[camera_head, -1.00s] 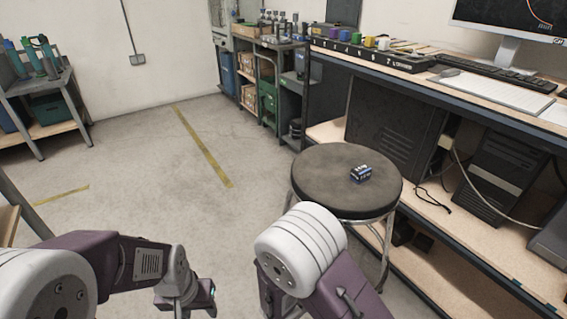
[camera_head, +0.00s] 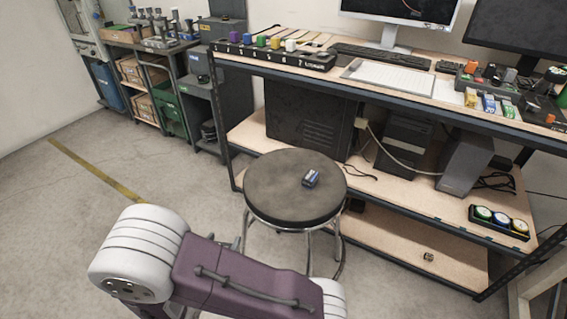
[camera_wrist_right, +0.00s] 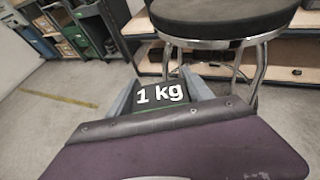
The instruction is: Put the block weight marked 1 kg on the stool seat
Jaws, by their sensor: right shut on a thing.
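My right gripper (camera_wrist_right: 158,86) is shut on a dark block weight (camera_wrist_right: 162,95) with "1 kg" in white, in the right wrist view. The stool seat (camera_head: 275,190) is round and dark, on metal legs, in the middle of the head view. In the right wrist view the seat (camera_wrist_right: 222,18) is beyond the block, and the two are apart. In the head view my right arm crosses the bottom; its gripper and the block do not show there. My left gripper is in neither present view.
The workbench (camera_head: 390,97) with monitors stands behind the stool. Colored round weights in a black tray (camera_head: 498,221) are on its lower shelf. Floor left of the stool is clear.

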